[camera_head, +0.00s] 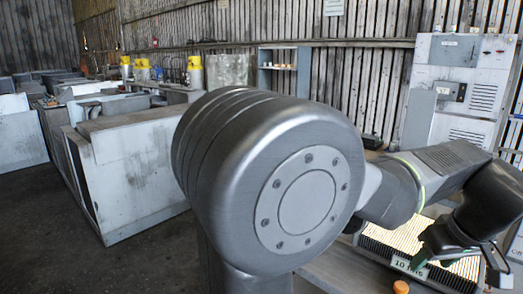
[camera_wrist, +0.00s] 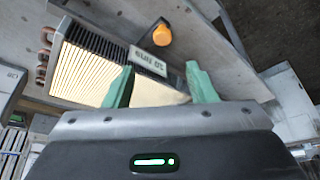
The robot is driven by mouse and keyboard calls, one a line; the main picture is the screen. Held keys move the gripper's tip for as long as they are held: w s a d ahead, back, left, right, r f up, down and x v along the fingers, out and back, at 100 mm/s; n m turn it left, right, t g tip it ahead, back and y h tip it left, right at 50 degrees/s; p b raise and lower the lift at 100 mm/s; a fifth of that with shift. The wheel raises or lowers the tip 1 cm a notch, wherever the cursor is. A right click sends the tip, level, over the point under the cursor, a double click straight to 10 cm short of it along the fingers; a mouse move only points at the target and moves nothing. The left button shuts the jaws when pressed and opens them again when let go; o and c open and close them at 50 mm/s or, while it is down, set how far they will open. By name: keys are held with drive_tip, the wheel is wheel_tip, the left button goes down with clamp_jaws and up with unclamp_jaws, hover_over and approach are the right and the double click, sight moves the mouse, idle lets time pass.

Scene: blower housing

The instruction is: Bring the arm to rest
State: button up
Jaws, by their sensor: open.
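My arm shows large in the head view, with its grey round joint in the middle and the forearm reaching to the right. My gripper (camera_head: 460,262) is at the lower right in the head view, over a finned unit with a small label plate. In the wrist view my gripper's (camera_wrist: 160,78) two green fingers stand well apart, with nothing held between them.
An orange knob (camera_wrist: 162,34) sits beside the label plate (camera_wrist: 147,60) in the wrist view; the knob also shows in the head view (camera_head: 400,287). A tall grey cabinet (camera_head: 460,90) stands at right. Grey housings (camera_head: 130,165) stand at left, with bare floor (camera_head: 40,220) before them.

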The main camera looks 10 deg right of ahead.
sight(399, 284)
drive_tip(key=x, duration=1.3)
drive_tip(key=shift+w+a+f, duration=0.15)
drive_tip(key=shift+w+a, duration=0.15)
drive_tip(key=shift+w, duration=0.15)
drive_tip(key=w+a+p, duration=0.3)
drive_tip(key=w+a, duration=0.4)
drive_tip(key=w, duration=0.3)
drive_tip(key=w+a+p, duration=0.4)
drive_tip(key=w+a, duration=0.4)
drive_tip(key=w, duration=0.1)
drive_tip(key=w+a+p, duration=0.3)
drive_tip(key=w+a, duration=0.5)
drive_tip(key=w, duration=0.2)
drive_tip(key=shift+w+a+p, duration=0.25)
drive_tip(key=shift+w+p, duration=0.1)
drive_tip(key=shift+b+v, duration=0.55)
drive_tip(key=shift+v, duration=2.4)
drive_tip(key=shift+s+d, duration=0.1)
drive_tip(key=shift+d, duration=0.1)
